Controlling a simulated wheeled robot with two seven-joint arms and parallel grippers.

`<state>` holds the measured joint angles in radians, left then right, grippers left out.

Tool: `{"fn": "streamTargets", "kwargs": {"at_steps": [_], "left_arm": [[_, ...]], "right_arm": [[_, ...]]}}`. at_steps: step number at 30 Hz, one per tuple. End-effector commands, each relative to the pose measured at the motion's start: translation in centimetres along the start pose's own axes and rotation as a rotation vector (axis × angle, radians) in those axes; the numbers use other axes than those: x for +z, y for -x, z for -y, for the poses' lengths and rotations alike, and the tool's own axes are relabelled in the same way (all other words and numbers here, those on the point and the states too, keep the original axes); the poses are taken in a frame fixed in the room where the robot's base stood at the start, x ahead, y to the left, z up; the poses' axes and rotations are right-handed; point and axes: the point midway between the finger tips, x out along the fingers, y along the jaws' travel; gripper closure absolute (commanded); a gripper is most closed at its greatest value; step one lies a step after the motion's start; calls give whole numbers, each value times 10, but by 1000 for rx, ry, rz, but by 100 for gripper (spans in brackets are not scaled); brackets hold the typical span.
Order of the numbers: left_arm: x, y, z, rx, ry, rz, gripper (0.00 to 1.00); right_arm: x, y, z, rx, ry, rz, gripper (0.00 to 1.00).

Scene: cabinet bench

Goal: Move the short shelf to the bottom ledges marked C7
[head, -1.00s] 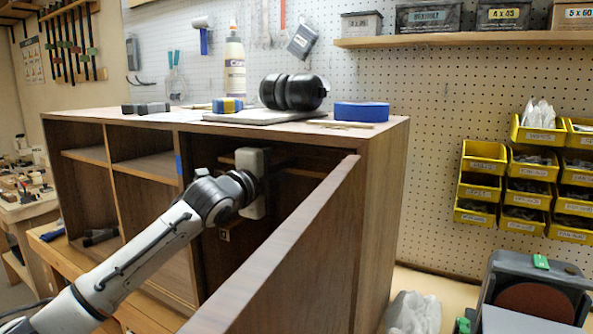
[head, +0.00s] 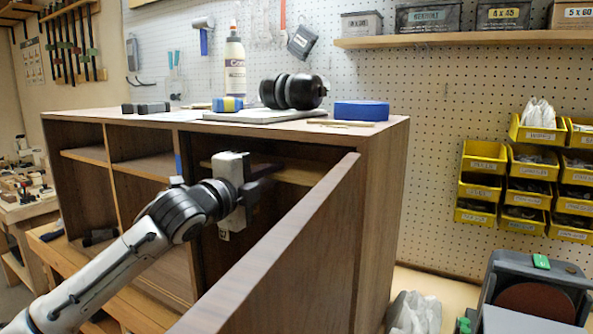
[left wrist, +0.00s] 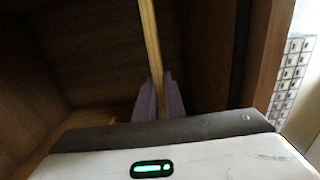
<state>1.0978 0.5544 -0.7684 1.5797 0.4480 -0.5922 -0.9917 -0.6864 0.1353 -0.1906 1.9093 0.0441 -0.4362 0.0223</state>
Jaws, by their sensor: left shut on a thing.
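The short shelf (head: 300,175) is a thin wooden board in the right-hand compartment of the brown cabinet (head: 385,200). My left gripper (head: 264,174) reaches in through the compartment's open front and is shut on the shelf's front edge. In the left wrist view the shelf (left wrist: 151,40) is a pale strip between the two purplish fingers (left wrist: 159,100). A small pale tag (head: 224,235) shows low inside the compartment, its text too small to read. The bottom ledges are hidden. My right gripper is not in view.
The open cabinet door (head: 285,250) stands close on the right of my left arm. A divider (head: 187,150) with blue tape bounds the compartment on the left.

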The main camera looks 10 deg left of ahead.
Motion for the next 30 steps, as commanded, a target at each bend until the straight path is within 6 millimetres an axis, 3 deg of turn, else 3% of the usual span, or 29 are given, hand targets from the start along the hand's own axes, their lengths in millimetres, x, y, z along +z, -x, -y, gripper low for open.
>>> {"fn": "streamTargets", "kwargs": {"at_steps": [30], "left_arm": [[0,71,3,-19,-3,0,100]], "right_arm": [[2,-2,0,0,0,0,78]]}}
